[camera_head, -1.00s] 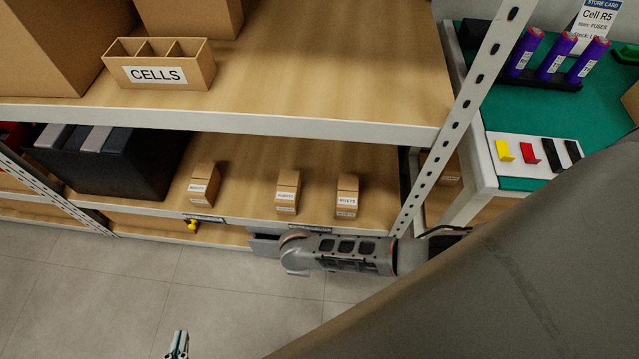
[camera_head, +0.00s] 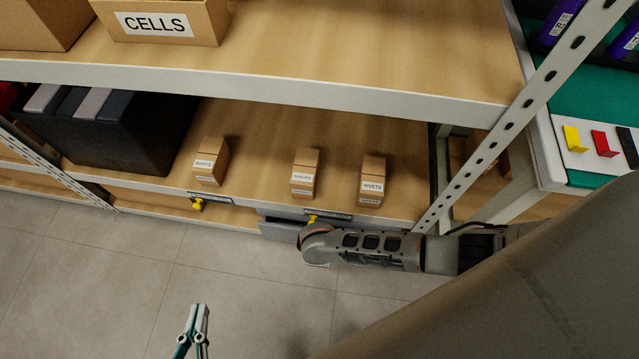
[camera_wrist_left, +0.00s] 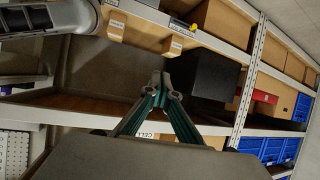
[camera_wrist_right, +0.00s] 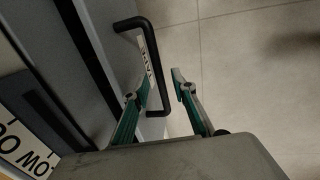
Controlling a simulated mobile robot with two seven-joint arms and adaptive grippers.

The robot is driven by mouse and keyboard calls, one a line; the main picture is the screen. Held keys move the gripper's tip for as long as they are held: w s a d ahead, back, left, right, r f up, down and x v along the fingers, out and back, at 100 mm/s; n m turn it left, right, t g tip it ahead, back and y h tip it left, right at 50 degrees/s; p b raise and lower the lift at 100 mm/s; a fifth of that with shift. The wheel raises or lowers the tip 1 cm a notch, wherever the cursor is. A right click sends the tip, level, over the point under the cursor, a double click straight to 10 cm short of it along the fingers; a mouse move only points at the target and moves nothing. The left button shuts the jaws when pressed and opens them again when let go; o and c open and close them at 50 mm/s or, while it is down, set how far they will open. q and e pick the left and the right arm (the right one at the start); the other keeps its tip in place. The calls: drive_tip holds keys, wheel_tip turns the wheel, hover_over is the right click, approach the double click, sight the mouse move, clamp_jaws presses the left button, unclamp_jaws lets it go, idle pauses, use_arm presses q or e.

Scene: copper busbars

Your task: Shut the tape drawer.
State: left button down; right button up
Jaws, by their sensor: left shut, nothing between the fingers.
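The tape drawer (camera_head: 282,229) is a grey drawer low under the shelf, standing out past the shelf's front edge. My right forearm covers part of it. In the right wrist view its grey front (camera_wrist_right: 100,30) carries a black bar handle (camera_wrist_right: 158,85) with a white label. My right gripper (camera_wrist_right: 160,80) is open, with the handle bar between its fingers; contact is unclear. In the head view the right fingers are hidden. My left gripper (camera_head: 199,310) is shut and empty over the floor, away from the drawer; it also shows in the left wrist view (camera_wrist_left: 160,85).
Yellow knobs (camera_head: 197,204) sit at the shelf front. A shelf upright (camera_head: 480,165) and a green-topped table (camera_head: 590,100) are at the right. The floor at left is clear.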

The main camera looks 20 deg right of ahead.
use_arm(q)
drive_tip(key=shift+r, duration=0.15)
use_arm(e)
clamp_jaws()
use_arm(q)
drive_tip(key=shift+s+a+f+p, duration=0.25)
drive_tip(key=shift+a+f+p, duration=0.1)
drive_tip(key=shift+f+p, duration=0.15)
use_arm(e)
drive_tip(key=shift+w+d, duration=0.45)
drive_tip(key=shift+w, duration=0.25)
drive_tip(key=shift+w+d, duration=0.45)
drive_tip(key=shift+w, duration=0.25)
unclamp_jaws()
use_arm(q)
drive_tip(key=shift+w+r, duration=0.1)
drive_tip(key=shift+r, duration=0.05)
use_arm(e)
drive_tip(key=shift+s+r, duration=0.1)
